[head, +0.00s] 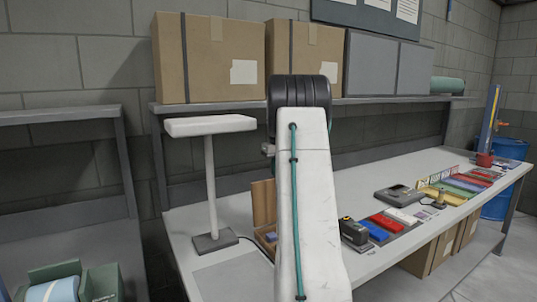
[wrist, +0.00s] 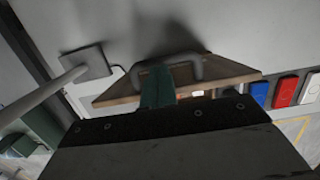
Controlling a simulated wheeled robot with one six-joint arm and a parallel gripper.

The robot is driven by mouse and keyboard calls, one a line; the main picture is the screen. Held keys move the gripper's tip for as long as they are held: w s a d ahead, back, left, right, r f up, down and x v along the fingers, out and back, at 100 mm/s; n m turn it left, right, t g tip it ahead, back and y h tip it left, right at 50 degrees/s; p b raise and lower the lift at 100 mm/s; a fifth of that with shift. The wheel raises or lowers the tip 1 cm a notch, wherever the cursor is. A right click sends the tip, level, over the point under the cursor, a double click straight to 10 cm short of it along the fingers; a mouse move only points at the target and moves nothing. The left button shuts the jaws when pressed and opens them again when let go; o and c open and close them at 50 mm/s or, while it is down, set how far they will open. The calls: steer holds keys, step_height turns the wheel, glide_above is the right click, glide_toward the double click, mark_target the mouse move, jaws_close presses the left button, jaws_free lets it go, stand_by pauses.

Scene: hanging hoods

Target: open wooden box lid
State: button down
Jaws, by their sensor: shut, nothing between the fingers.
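The wooden box (head: 266,236) stands on the workbench, mostly hidden behind my arm in the head view. A wooden panel, its lid (head: 263,203), stands raised and roughly upright at the box. In the wrist view the wooden lid (wrist: 228,76) shows as a tilted board with a grey handle (wrist: 197,66) at its far edge. My gripper (wrist: 157,84) shows there as green fingers, shut with nothing between them, in front of the lid and near the handle's left end. I cannot tell whether they touch. The head view hides my gripper behind the arm.
A white lamp (head: 211,125) stands left of the box. Right of it are a black device (head: 353,232), red and blue cases (head: 387,222) and a grey device (head: 398,195). A shelf with cardboard boxes (head: 210,58) hangs above. The bench's front left is clear.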

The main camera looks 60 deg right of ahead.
steer(key=w+d+r, duration=0.4)
steer(key=w+r, duration=0.2)
steer(key=shift+w, duration=0.4)
